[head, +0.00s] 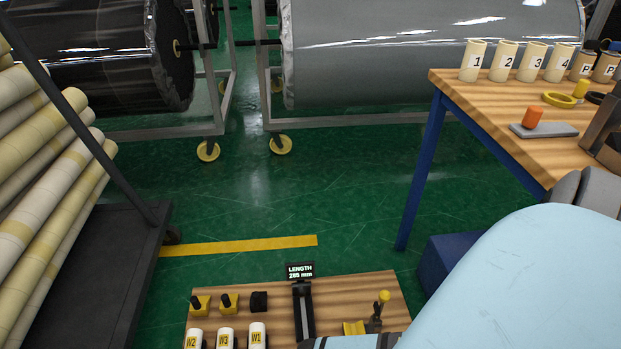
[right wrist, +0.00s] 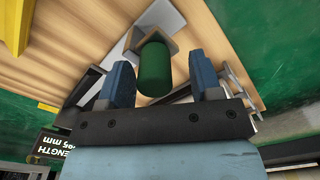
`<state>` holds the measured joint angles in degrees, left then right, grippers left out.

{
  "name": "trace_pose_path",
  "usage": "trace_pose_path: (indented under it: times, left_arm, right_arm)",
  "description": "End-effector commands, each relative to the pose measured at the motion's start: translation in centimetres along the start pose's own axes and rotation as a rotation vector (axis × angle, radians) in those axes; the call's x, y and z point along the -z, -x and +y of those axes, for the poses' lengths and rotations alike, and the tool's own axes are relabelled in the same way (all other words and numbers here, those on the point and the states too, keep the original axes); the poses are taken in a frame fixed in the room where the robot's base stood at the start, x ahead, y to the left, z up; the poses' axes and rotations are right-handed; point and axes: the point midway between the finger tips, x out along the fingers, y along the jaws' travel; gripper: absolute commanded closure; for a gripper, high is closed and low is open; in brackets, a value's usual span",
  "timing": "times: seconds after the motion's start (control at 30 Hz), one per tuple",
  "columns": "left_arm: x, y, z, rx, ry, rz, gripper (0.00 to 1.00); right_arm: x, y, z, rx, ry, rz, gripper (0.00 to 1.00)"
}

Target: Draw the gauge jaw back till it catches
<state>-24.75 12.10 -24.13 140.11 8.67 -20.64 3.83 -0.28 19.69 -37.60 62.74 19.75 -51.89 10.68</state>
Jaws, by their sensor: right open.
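The length gauge shows at the bottom of the head view as a dark rail (head: 303,315) on a wooden board. Its display (head: 300,271) appears to read LENGTH 285 mm; in the right wrist view the display (right wrist: 52,146) is upside down at lower left. My right gripper (right wrist: 160,70) is open, with blue fingertips apart. A green cylinder (right wrist: 154,68) beside a grey angled bracket (right wrist: 172,42) shows in the gap between the fingertips; contact is not clear. I cannot tell which part is the gauge jaw. My left gripper is in neither view.
White rolls marked W2, W3 and W1 (head: 257,335) stand left of the rail. A yellow-knobbed lever (head: 383,297) stands to its right. A wooden table (head: 480,100) with numbered cups is at right. A cart of rolls (head: 110,240) is at left.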

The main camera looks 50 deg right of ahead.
Motion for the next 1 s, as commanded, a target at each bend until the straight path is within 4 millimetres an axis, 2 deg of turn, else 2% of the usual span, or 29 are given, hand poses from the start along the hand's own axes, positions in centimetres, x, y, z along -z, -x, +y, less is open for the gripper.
trace_pose_path:
  times: [0.03,0.2,0.33,0.4,0.6,1.0]
  left_arm:
    - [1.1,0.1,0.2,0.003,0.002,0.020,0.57]
    - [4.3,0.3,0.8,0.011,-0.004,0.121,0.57]
    - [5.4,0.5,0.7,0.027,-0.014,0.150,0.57]
    - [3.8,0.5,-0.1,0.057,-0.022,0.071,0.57]
    - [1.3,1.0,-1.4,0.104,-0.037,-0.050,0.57]
    - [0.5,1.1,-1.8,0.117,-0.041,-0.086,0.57]
  right_arm:
    - [-0.1,1.4,0.0,0.000,0.000,0.000,0.41]
    - [0.0,5.5,0.0,0.001,0.000,0.001,0.41]
    - [-0.1,8.3,-0.1,0.001,0.001,0.000,0.41]
    - [-0.1,9.7,-0.1,0.002,0.001,0.000,0.41]
    - [-0.1,12.1,-0.1,0.002,0.000,-0.002,0.41]
    - [-0.1,12.6,-0.1,0.001,0.000,-0.002,0.41]
